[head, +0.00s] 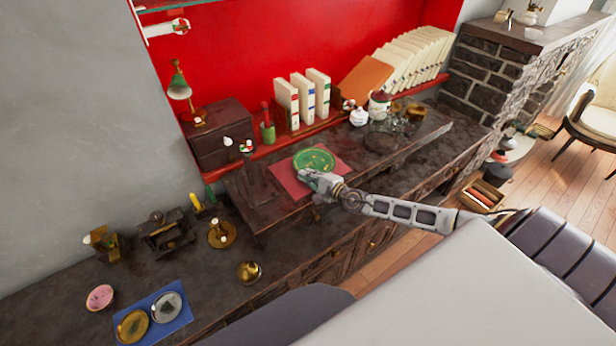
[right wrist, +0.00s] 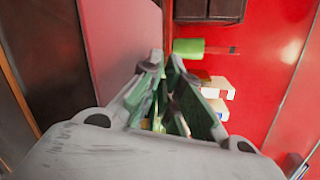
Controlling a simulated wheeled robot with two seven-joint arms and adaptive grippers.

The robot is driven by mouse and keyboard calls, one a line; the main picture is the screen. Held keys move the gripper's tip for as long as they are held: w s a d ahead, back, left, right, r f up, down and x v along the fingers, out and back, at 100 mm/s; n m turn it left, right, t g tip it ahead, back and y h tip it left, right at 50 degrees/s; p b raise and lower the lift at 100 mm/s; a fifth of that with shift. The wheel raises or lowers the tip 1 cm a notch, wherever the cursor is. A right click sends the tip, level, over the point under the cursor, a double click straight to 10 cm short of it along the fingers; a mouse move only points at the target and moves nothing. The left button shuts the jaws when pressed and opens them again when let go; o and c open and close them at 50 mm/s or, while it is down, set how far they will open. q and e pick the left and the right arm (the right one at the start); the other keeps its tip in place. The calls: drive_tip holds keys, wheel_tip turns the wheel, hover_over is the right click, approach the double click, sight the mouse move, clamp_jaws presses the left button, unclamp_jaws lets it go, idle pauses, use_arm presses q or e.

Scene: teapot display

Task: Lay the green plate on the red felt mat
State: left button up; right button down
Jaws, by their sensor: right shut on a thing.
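The green plate (head: 314,160) has a pale pattern and appears over the red felt mat (head: 284,179) in the head view. My right gripper (head: 312,177) is shut on the plate's near edge. I cannot tell whether the plate touches the mat or is slightly above it. The mat lies flat on the raised dark wooden shelf. In the right wrist view, green shows between and around the fingers (right wrist: 170,95), blurred and partly hidden, and the mat (right wrist: 122,40) is a dull pink-red surface to the left. My left gripper is not in view.
A green cup (head: 268,132), white binders (head: 302,99) and a dark drawer box (head: 220,133) stand behind the mat. Jars and a teapot (head: 379,106) are to the right. A blue mat (head: 176,325) with two discs lies front left, near a brass ball (head: 249,271).

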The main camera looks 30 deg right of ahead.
drive_tip(key=shift+s+a+f, duration=0.1)
drive_tip(key=shift+s+f, duration=0.15)
drive_tip(key=shift+f, duration=0.2)
drive_tip(key=shift+s+a+f, duration=0.1)
drive_tip(key=shift+s+f, duration=0.1)
drive_tip(key=shift+f, duration=0.25)
drive_tip(key=c, duration=1.5)
unclamp_jaws()
drive_tip(key=shift+c, duration=0.2)
drive_tip(key=shift+g, duration=0.3)
drive_tip(key=shift+s+d+f, duration=0.1)
drive_tip(key=shift+s, duration=0.2)
drive_tip(key=shift+d+v, duration=0.2)
drive_tip(key=shift+v, duration=2.2)
drive_tip(key=shift+s+d+r, duration=0.2)
drive_tip(key=shift+s+r, duration=0.2)
drive_tip(key=shift+s, duration=0.15)
drive_tip(key=shift+s+d+r, duration=0.2)
drive_tip(key=shift+s+r, duration=0.25)
drive_tip(key=shift+s, duration=0.05)
drive_tip(key=shift+r+v, duration=0.15)
drive_tip(key=shift+v, duration=0.75)
drive_tip(key=shift+r+v, duration=0.15)
drive_tip(key=shift+v, duration=0.75)
